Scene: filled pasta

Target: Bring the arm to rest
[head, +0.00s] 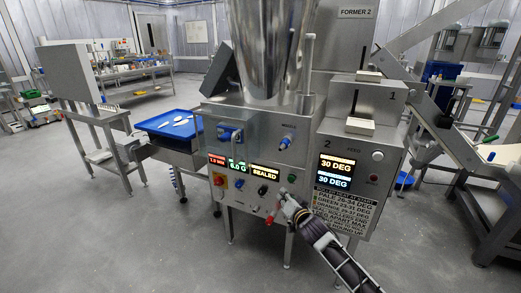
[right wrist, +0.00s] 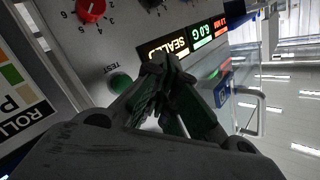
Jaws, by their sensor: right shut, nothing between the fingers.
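My right arm reaches in from the bottom right of the head view. Its gripper (head: 281,201) is in front of the lower control panel of the metal pasta machine (head: 262,140). In the right wrist view the fingers (right wrist: 168,72) are closed together and empty. They overlap the panel near the green TEST button (right wrist: 121,82) and the SEALED display (right wrist: 166,48); I cannot tell whether they touch it. The SEALED display also shows in the head view (head: 265,172). My left gripper is not in view.
A blue tray (head: 152,123) with pale pieces stands left of the machine. A box with 30 DEG displays (head: 336,171) and a printed label (head: 343,206) is right of my gripper. A sloped metal frame (head: 430,110) stands further right. The floor (head: 130,240) at the front left is clear.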

